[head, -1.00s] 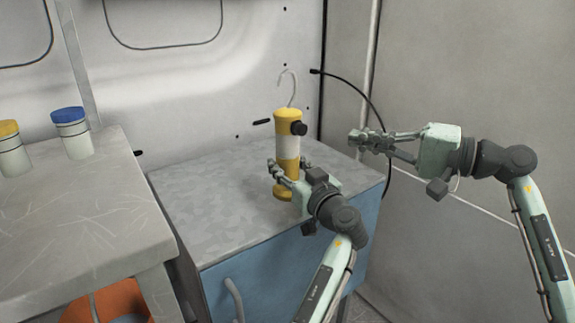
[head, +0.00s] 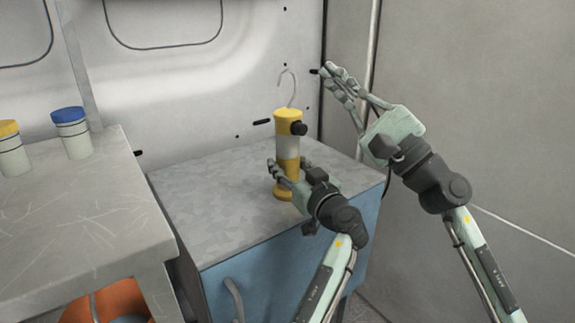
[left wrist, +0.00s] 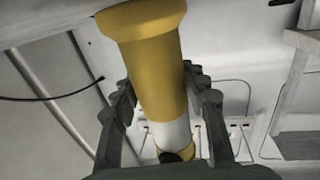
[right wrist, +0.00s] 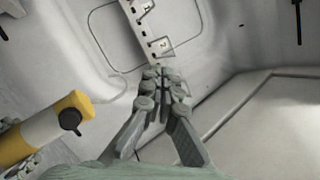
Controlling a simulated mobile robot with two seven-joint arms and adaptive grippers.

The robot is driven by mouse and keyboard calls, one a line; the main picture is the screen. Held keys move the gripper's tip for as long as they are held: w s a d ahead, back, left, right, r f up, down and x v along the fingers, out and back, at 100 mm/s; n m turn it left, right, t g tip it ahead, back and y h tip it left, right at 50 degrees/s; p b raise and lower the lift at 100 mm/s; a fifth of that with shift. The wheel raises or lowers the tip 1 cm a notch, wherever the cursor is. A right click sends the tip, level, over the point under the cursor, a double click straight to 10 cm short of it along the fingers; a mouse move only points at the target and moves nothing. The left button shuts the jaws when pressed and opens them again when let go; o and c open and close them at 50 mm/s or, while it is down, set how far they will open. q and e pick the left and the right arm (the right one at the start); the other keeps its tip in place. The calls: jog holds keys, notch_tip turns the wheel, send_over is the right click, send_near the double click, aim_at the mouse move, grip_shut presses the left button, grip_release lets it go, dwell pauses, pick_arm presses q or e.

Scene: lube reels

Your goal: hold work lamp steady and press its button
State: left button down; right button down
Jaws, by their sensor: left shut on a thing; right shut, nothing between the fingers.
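The work lamp (head: 288,148) is a yellow cylinder with a pale band, a hook on top and a black round button (head: 299,128) on its upper right side. It stands upright on the blue cabinet. My left gripper (head: 278,172) is shut around its lower body; the left wrist view shows the fingers on both sides of the lamp (left wrist: 150,65). My right gripper (head: 340,82) is shut and empty, raised to the right of the lamp and above its top, apart from it. The right wrist view shows the lamp (right wrist: 45,128) and button (right wrist: 70,119) at the left edge.
The blue cabinet's grey top (head: 205,195) is mostly clear. A scratched grey table (head: 70,215) at the left bears a blue-capped jar (head: 72,135) and a yellow-capped jar (head: 12,150). Walls stand close behind and to the right.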

jog(key=r+m+t+h, duration=0.1)
jog(key=m+t+h, duration=0.2)
jog(key=m+t, duration=0.15)
jog(key=m+g+h, duration=0.2)
jog(key=m+h, duration=1.4)
jog(key=m, duration=0.9)
send_near(303, 129)
jog(key=w+d+r, duration=0.1)
jog(key=d, duration=0.5)
jog(key=w+a, duration=0.1)
jog(key=w, duration=0.1)
jog(key=w+a, duration=0.4)
jog(key=shift+w+a+r, duration=0.15)
jog(key=shift+w+a, duration=0.05)
jog(key=shift+w, duration=0.15)
pick_arm(q)
jog(key=shift+s+d, duration=0.1)
jog(key=shift+d, duration=0.1)
pick_arm(e)
jog(key=shift+a, duration=0.15)
